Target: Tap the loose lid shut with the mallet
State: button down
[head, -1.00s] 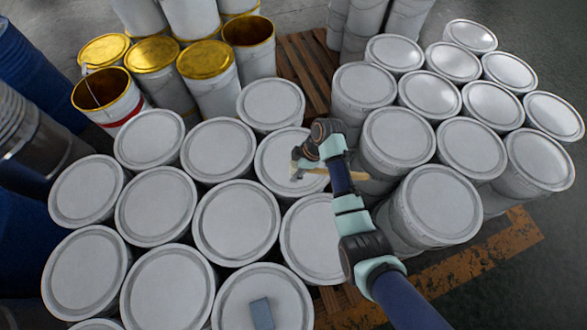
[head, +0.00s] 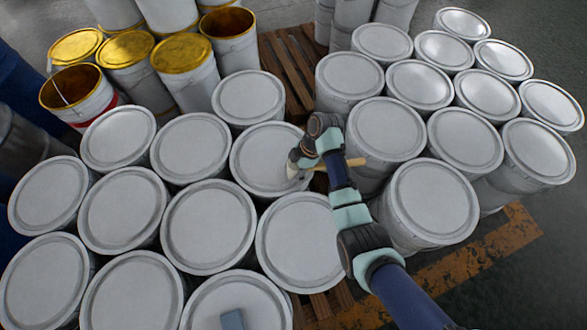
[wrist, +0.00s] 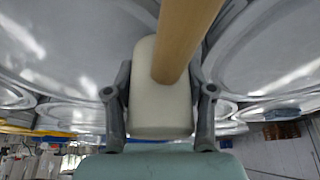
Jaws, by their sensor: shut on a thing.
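My gripper (head: 297,165) is shut on the mallet's head. The mallet has a white, rounded head (wrist: 160,105) and a light wooden handle (wrist: 188,35), which sticks out to the right in the head view (head: 353,162). The head sits between both fingers in the wrist view. In the head view the mallet is over the right part of a pail lid (head: 258,160) near its rim; I cannot tell whether it touches. Many pails have similar grey-white lids, and I cannot tell which is loose.
Closely packed lidded pails surround the arm on both sides. An open gold-lined pail (head: 75,92) and gold-lidded pails (head: 185,54) stand at the back left. A wooden pallet (head: 290,70) shows between groups.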

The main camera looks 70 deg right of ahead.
aim_at(293, 165)
notch_tip(293, 165, up, 5)
jog(key=p, duration=0.4)
jog(key=shift+f+p, duration=0.1)
jog(key=shift+p, duration=0.3)
jog(key=shift+f, duration=0.1)
jog(key=shift+f, duration=0.1)
notch_tip(293, 165, down, 6)
jog(key=b, duration=0.4)
jog(key=shift+r, duration=0.25)
notch_tip(293, 165, up, 7)
jog(key=p, duration=0.6)
jog(key=shift+f, duration=0.2)
